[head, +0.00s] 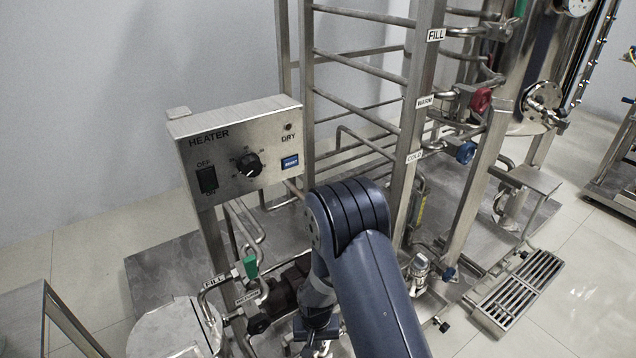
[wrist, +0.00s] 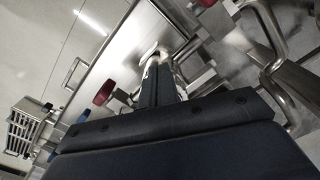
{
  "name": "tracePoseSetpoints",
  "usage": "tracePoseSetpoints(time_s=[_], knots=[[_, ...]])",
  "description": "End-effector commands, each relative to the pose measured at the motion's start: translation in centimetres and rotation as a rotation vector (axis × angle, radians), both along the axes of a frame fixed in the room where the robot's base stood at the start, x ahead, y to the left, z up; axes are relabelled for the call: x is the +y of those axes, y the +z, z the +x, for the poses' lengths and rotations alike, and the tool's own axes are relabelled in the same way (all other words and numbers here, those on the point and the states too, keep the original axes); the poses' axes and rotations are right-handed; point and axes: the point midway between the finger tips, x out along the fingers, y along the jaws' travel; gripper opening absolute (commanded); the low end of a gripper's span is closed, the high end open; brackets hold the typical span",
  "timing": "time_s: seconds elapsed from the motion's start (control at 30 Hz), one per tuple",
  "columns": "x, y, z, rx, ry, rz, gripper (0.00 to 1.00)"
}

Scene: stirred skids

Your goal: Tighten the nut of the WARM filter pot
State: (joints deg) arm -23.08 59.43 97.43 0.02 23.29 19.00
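A WARM label (head: 425,102) is on the upright post at centre right in the head view, with a red valve handle (head: 481,99) to its right. In the wrist view a red knob (wrist: 104,93) is left of my gripper (wrist: 160,66). My gripper's two dark fingers lie close together, with no clear gap between them. A pale, shiny piece (wrist: 150,51) is just at or beyond the fingertips; I cannot tell if it touches them or is the nut. No filter pot can be made out with certainty. In the head view my arm hides much of the lower middle.
A heater box (head: 240,150) stands at the left of the skid. A blue handle (head: 466,152) is near the COLD label (head: 414,157). Pipes and posts crowd around my arm. A floor grate (head: 518,288) lies at lower right, with open tiled floor beyond.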

Motion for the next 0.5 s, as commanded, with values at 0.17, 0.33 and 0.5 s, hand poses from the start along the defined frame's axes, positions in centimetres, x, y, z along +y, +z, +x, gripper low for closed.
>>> tracePoseSetpoints(time_s=[0.17, 0.33, 0.5], knots=[[0.11, 0.09, 0.07, -0.009, 0.0, 0.004, 0.0], [0.13, 0.09, -0.57, -0.005, 0.0, 0.002, 0.0], [0.13, 1.0, -0.62, -0.005, 0.0, 0.002, 0.0]])
